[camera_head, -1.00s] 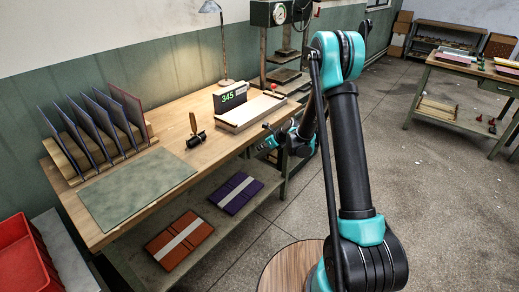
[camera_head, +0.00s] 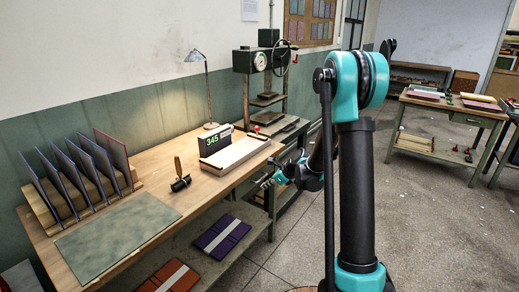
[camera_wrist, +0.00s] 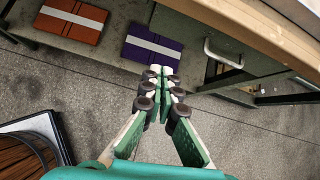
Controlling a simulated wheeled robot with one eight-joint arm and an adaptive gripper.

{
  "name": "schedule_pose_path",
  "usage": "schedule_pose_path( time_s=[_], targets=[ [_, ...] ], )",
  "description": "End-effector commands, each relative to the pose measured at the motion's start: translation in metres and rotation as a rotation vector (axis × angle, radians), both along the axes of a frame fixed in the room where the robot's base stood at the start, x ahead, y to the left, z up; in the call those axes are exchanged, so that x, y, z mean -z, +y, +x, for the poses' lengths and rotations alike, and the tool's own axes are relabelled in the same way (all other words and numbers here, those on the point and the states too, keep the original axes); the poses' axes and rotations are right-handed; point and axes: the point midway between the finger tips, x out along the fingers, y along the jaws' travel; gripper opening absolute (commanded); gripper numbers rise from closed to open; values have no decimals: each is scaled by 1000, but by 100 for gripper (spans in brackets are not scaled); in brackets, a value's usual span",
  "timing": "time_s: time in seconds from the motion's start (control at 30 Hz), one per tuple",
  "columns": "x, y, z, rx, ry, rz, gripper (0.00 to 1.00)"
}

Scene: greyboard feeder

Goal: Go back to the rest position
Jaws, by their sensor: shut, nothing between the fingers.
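My gripper (camera_wrist: 162,72) is shut and empty in the wrist view, its fingertips together above the grey floor. The purple board (camera_wrist: 153,47) and the orange-brown board (camera_wrist: 71,20) lie on the lower shelf beyond the fingertips. In the head view my gripper (camera_head: 266,183) is small and sits off the right end of the workbench (camera_head: 190,203), apart from it. My arm rises in the middle right of the head view and hides part of the floor behind it.
On the bench stand a rack of boards (camera_head: 47,207), a green mat (camera_head: 118,234), a display reading 345 (camera_head: 194,149), a light tray (camera_head: 236,152) and a lamp (camera_head: 196,56). A press (camera_head: 262,62) stands behind. Another table (camera_head: 445,109) is at the right. Open floor lies between.

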Motion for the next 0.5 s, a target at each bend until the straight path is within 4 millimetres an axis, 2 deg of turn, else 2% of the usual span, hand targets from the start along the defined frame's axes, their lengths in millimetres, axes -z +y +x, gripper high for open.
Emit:
schedule_pose_path(
  time_s=[0.2, 0.5],
  targets=[
    [-27, -31, -63, -292, -180, -276, 0],
    [-46, -78, -158, -776, -384, -665, 0]
  ],
)
